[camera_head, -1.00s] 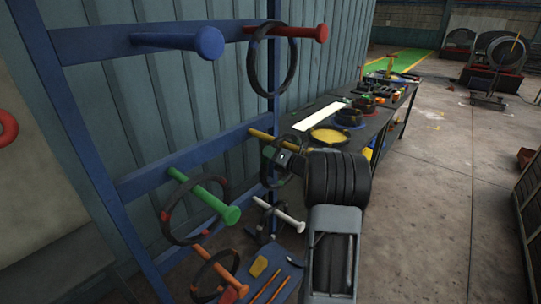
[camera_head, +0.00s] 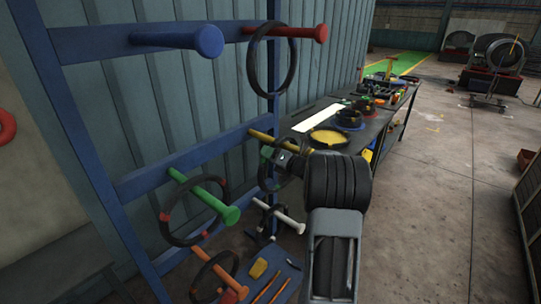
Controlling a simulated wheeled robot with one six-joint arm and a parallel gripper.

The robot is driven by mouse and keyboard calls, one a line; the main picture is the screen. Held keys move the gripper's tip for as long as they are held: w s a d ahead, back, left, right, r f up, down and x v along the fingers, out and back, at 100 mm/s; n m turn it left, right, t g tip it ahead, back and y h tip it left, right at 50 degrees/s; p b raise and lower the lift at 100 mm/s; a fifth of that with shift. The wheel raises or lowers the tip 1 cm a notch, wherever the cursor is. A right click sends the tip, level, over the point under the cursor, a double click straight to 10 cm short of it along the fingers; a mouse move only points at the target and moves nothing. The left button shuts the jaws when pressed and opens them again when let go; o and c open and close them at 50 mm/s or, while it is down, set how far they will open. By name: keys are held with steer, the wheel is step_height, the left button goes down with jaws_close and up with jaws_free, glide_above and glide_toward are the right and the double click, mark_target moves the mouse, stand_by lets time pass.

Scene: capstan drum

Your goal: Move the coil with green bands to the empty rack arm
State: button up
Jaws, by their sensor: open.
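The coil with green bands (camera_head: 262,172) is a dark ring at the yellow rack arm (camera_head: 266,138), in the middle of the view. A green band shows near its top left. Its right side is hidden behind my gripper (camera_head: 284,161), which is open at the coil's right edge. I cannot tell whether the jaws touch the coil or straddle it. The yellow arm's outer end is partly covered by my wrist. The empty rack arm is the blue one (camera_head: 180,40) at the upper left, with no coil on it.
Other coils hang on the red arm (camera_head: 305,32), the green arm (camera_head: 208,200), the white arm (camera_head: 282,219) and the orange arm (camera_head: 222,270). A workbench (camera_head: 370,135) with coils and tools stands behind my wrist. Open floor lies to the right.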

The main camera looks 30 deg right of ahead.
steer(key=shift+f, duration=0.2)
steer(key=b+v, duration=0.2)
steer(key=v, duration=1.1)
steer(key=shift+s, duration=0.4)
steer(key=shift+d+r, duration=0.1)
steer(key=shift+r, duration=0.05)
steer(key=b+v, duration=0.2)
steer(key=v, duration=0.3)
steer(key=shift+s+d, duration=0.15)
steer(key=shift+s, duration=0.2)
